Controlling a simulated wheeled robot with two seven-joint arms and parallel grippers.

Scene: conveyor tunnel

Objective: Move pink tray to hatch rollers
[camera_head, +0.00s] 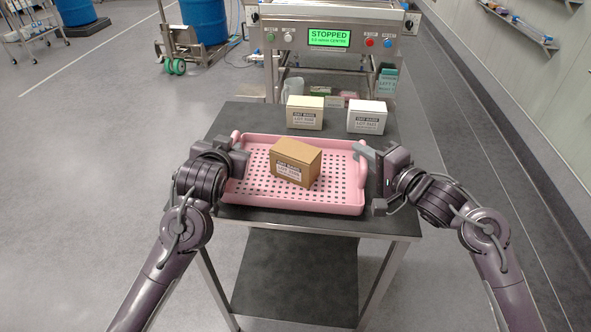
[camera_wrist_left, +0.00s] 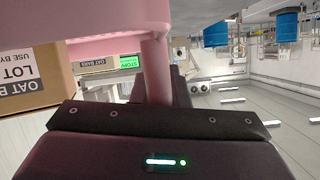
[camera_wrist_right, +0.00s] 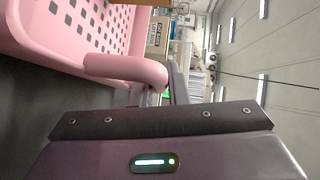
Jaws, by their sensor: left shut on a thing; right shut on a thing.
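The pink tray (camera_head: 300,203) is a perforated tray with raised end handles, on the dark table top. A brown carton (camera_head: 296,162) labelled oat bars sits inside it; part of that carton shows in the left wrist view (camera_wrist_left: 28,82). My left gripper (camera_head: 238,158) is shut on the tray's left handle (camera_wrist_left: 156,70). My right gripper (camera_head: 370,178) is shut on the right handle (camera_wrist_right: 125,70). The hatch rollers under the machine panel (camera_head: 335,66) are partly visible beyond the table and hard to make out.
Two more cartons, a cream one (camera_head: 305,112) and a white one (camera_head: 367,116), stand on the table (camera_head: 240,118) behind the tray. The machine's green screen (camera_head: 329,37) reads STOPPED. A wall lies to the right; open floor lies to the left.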

